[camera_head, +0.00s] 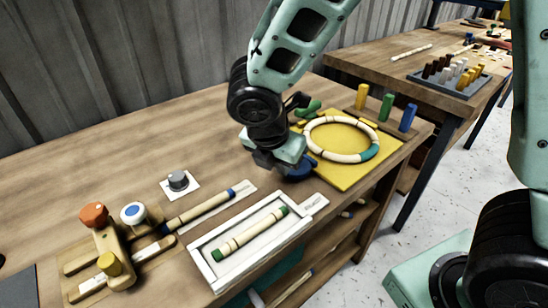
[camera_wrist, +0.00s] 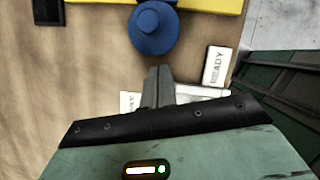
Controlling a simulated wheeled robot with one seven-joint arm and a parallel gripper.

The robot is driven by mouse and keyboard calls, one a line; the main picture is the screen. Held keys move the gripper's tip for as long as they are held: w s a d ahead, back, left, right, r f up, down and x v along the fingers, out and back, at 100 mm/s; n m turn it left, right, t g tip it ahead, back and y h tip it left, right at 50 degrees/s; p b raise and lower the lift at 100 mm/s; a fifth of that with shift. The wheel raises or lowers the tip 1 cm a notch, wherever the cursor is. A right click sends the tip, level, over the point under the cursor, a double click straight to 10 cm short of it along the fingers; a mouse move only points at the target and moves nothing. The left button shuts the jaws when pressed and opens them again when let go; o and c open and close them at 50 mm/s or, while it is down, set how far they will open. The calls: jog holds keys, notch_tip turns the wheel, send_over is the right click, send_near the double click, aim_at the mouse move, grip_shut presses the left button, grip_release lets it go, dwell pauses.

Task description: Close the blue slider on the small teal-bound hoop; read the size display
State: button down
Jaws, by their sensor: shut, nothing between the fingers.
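The pale hoop (camera_head: 322,152) with a teal binding (camera_head: 371,153) lies on a yellow board (camera_head: 350,180) in the head view. The blue slider's round knob (camera_head: 299,172) is at the board's near-left edge, partly behind my gripper; it also shows whole in the wrist view (camera_wrist: 153,30). My gripper (camera_wrist: 158,78) is shut and empty. In the head view the fingertips are hidden. A dark panel (camera_wrist: 47,11) at the upper left of the wrist view may be the display; no reading is legible.
A white block marked READY (camera_wrist: 216,66) lies right of my fingers. A white tray (camera_head: 205,266) with a green-ended rod stands in front. Yellow (camera_head: 361,96), green (camera_head: 386,107) and blue pegs (camera_head: 408,117) stand behind the hoop. A wooden jig (camera_head: 110,250) is at left.

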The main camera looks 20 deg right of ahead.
jog(key=shift+w+d+r, duration=0.1)
jog(key=shift+w+d, duration=0.3)
jog(key=shift+d, duration=0.2)
jog(key=shift+w+d+r, duration=0.1)
jog(key=shift+w+d, duration=0.3)
jog(key=shift+d, duration=0.2)
